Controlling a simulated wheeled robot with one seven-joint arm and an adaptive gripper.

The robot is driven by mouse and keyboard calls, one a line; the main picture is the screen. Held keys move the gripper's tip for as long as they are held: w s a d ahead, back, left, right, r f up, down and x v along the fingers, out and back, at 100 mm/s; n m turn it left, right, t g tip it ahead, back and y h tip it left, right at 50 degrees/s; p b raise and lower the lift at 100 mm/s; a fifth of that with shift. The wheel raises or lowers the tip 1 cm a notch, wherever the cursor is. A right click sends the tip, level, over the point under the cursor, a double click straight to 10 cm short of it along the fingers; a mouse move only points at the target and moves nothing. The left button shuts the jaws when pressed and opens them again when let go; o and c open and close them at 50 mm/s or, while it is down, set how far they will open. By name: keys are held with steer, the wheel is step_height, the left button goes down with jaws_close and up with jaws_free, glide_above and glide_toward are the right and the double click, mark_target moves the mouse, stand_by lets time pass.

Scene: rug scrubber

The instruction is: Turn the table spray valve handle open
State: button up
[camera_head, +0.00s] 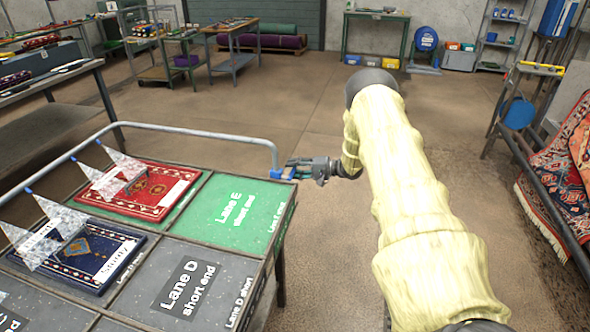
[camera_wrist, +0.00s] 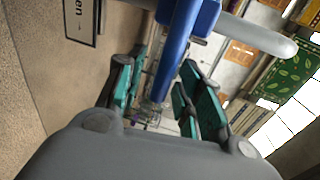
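The blue valve handle (camera_head: 275,158) is at the right end of the grey spray pipe (camera_head: 200,132), beside the back right corner of the wash table. In the wrist view the blue handle (camera_wrist: 182,45) runs down between my teal-padded fingers. My gripper (camera_head: 300,170) reaches it from the right, low over the table's corner. In the wrist view my gripper (camera_wrist: 160,90) is open, with the fingers spread to both sides of the handle. Whether either pad touches the handle is unclear. A sign (camera_wrist: 82,20) ending in "en" with an arrow shows beside it.
Whitish spray cones (camera_head: 125,162) stand over a red rug (camera_head: 138,190) and a blue rug (camera_head: 78,250). The green Lane E panel (camera_head: 205,230) is bare.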

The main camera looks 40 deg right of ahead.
steer(key=shift+s, duration=0.1)
steer(key=v, duration=1.2)
steer(key=shift+d, duration=0.1)
